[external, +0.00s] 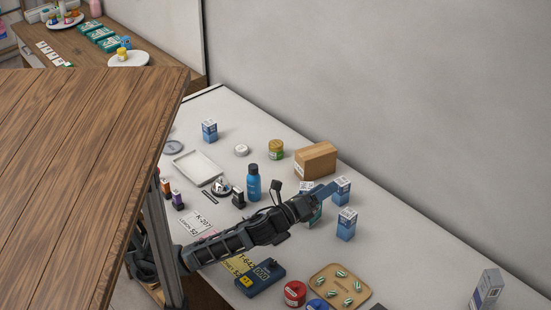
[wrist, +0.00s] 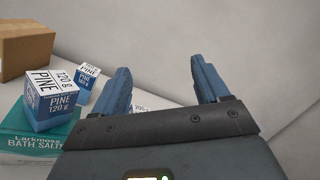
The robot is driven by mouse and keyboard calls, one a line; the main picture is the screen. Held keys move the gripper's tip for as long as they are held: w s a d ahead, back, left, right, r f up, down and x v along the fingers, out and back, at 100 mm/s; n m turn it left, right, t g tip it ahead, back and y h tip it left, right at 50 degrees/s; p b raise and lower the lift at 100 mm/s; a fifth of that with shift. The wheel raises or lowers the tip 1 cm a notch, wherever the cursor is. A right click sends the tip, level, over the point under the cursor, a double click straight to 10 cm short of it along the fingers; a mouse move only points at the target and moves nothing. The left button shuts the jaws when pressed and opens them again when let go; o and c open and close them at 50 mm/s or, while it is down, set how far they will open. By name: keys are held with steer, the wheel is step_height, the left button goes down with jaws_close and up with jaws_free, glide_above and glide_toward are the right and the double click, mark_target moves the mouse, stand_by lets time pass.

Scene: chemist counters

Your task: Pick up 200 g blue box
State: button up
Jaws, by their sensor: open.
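My gripper (external: 322,193) is open, with its two blue fingers apart and no box held between the fingertips in the wrist view (wrist: 161,68). A small white label (wrist: 139,108), apparently starting with 200, shows low between the fingers; the rest of that box is hidden by my gripper. In the external view, one blue-and-white box (external: 342,191) stands right at my fingers and another blue-and-white box (external: 347,225) stands just in front of it. Their weights are too small to read there.
In the wrist view, a blue box marked PINE 120 g (wrist: 50,103) sits over a teal bath salts box (wrist: 28,142), with another PINE box (wrist: 84,86) behind. A cardboard box (external: 315,161) and blue bottle (external: 253,183) stand nearby.

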steer(key=s+d+n, duration=0.1)
steer(key=s+d, duration=0.1)
steer(key=m+t+y+p, duration=0.1)
steer(key=m+y+p, duration=0.35)
steer(key=m, duration=0.25)
glide_toward(348, 213)
steer(key=w+d, duration=0.1)
steer(key=d, duration=0.1)
steer(key=shift+w+d+f, duration=0.1)
steer(key=shift+w, duration=0.1)
steer(key=shift+w+a+p+x, duration=0.1)
steer(key=shift+a+p+x, duration=0.1)
steer(key=shift+x, duration=1.7)
steer(key=shift+w+a+p+x, duration=0.1)
steer(key=shift+w+p+x, duration=0.1)
steer(key=shift+x, duration=1.75)
steer(key=shift+f, duration=0.1)
steer(key=shift+c, duration=0.4)
steer(key=c, duration=1.1)
